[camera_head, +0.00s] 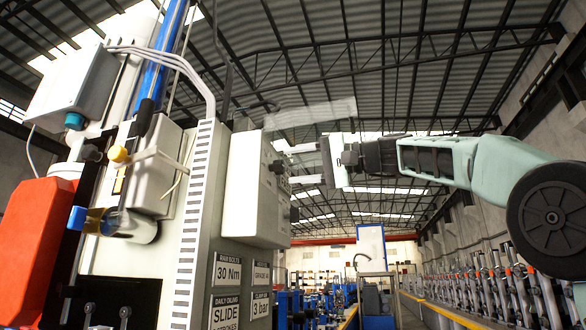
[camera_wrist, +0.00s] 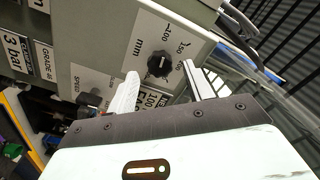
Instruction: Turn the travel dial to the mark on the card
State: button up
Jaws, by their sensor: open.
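The travel dial (camera_wrist: 158,64) is a black round knob on a light panel in the wrist view, with a printed scale marked in mm around it. Its pointer direction is too small to read surely. It shows edge-on as a dark knob (camera_head: 278,167) on the grey control box (camera_head: 248,190) in the head view. My gripper (camera_wrist: 160,69) is open, with one pale finger on each side of the dial. It also shows in the head view (camera_head: 289,165). Contact with the dial cannot be told.
A second dark knob (camera_head: 293,214) sits lower on the box, near a "SPEED" label (camera_wrist: 88,82) in the wrist view. The tall machine (camera_head: 205,200) with levers and hoses stands left.

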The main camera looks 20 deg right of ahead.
jog(key=shift+b+v, duration=0.6)
jog(key=shift+v, duration=1.6)
jog(key=b+v, duration=0.2)
jog(key=v, duration=1.5)
jog(key=shift+d, duration=0.2)
jog(key=shift+s, duration=0.1)
